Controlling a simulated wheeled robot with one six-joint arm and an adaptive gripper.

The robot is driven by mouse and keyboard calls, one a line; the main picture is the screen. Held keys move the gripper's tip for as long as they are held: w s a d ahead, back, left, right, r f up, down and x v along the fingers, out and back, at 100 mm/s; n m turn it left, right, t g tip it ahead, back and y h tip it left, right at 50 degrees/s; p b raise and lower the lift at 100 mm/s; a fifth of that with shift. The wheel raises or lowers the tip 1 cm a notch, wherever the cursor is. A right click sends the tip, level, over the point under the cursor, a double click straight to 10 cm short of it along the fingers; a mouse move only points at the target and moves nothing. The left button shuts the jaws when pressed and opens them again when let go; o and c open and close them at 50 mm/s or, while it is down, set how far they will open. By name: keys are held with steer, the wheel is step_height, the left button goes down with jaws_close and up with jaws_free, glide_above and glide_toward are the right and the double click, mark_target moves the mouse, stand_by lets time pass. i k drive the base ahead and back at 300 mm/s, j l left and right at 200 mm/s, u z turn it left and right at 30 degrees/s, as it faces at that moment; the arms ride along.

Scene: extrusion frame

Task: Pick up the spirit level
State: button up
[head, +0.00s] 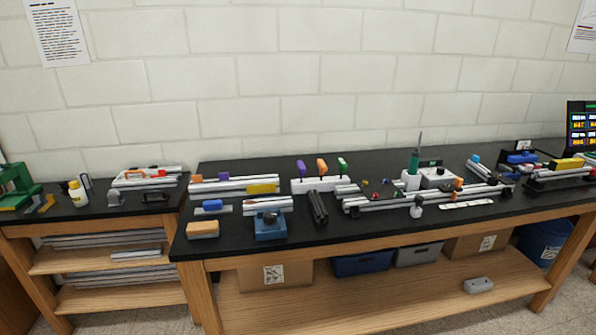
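No part of my gripper shows in the head view. I cannot single out the spirit level with certainty at this size. A short yellow bar (263,188) lies against silver extrusions (222,187) at the left part of the long black bench (345,231). Another yellow block (569,164) sits on a dark rack at the far right. Either could be a level; their vials are too small to see.
A blue vise-like block (270,228) and a tan block (203,230) stand near the bench's front left edge. A silver extrusion frame (430,201) lies mid-bench. A soldering stand (412,178) is behind it. A lower side bench (90,212) stands left.

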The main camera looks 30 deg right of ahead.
mark_target(575, 163)
steer(key=z, duration=1.95)
steer(key=i+j+u, duration=0.1)
steer(key=i+j, duration=0.8)
